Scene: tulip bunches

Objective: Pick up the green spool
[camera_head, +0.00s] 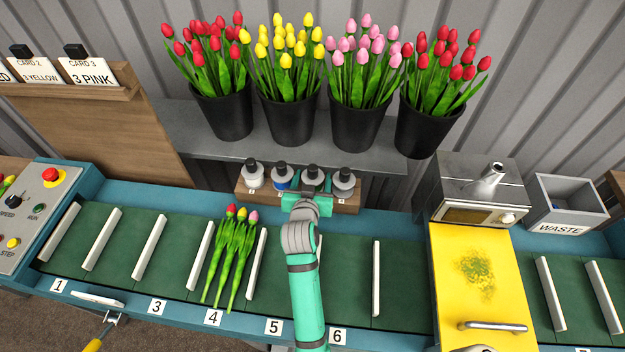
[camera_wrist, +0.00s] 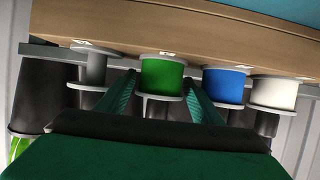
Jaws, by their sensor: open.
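The green spool (camera_wrist: 162,77) sits on the wooden rack between a grey, bare-looking spool and a blue spool in the wrist view. My gripper (camera_wrist: 162,92) is open, with one finger on each side of the green spool's lower part in that view. I cannot tell whether the fingers touch it. In the head view my gripper (camera_head: 312,191) is at the front of the rack, at the third spool from the left. It hides that spool's coloured body there; only its pale top and dark knob (camera_head: 312,171) show.
The blue spool (camera_wrist: 222,86) and white spool (camera_wrist: 274,92) are close on one side, the grey spool (camera_wrist: 96,68) on the other. Black tulip buckets (camera_head: 360,120) stand on the shelf behind. A mixed tulip bunch (camera_head: 233,250) lies on the green conveyor (camera_head: 180,245).

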